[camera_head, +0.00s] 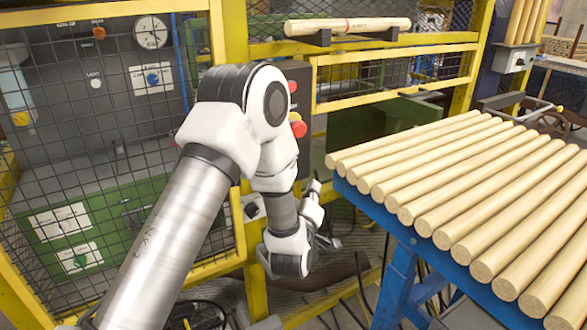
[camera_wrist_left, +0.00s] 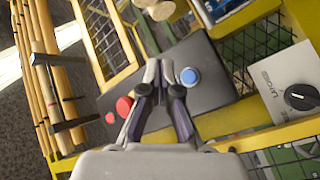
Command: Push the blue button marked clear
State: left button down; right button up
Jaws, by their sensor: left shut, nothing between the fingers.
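The blue button (camera_wrist_left: 190,76) is a round cap with a pale rim on a dark control panel (camera_wrist_left: 215,88), seen in the left wrist view. No clear marking can be read on it. My left gripper (camera_wrist_left: 160,72) is shut and empty, with its fingertips in front of the panel, just left of the blue button in that view. A gap or contact there cannot be judged. In the head view my left arm hides most of the panel (camera_head: 304,76) and the blue button, and the gripper (camera_head: 327,212) points right, low beside the fence. My right gripper is out of view.
Red buttons (camera_head: 299,129) sit on the same panel; a large red one (camera_wrist_left: 124,106) shows left of the fingers in the wrist view. Yellow mesh fencing (camera_head: 233,40) stands around it. A blue rack (camera_head: 375,208) of wooden rods is at right.

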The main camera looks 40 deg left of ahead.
pick_arm(q)
jog(key=w+a+p, duration=0.1)
jog(key=w+a, duration=0.1)
jog(key=a, duration=0.3)
jog(key=shift+w+a, duration=0.2)
jog(key=shift+a, duration=0.1)
dwell(1.1)
jog(key=shift+w+a, duration=0.15)
jog(key=shift+a, duration=0.25)
jog(key=shift+w+a, duration=0.15)
jog(key=shift+a, duration=0.15)
dwell(0.7)
jog(key=shift+s+d+b, duration=0.3)
jog(key=shift+d+b, duration=0.1)
jog(key=shift+d, duration=0.3)
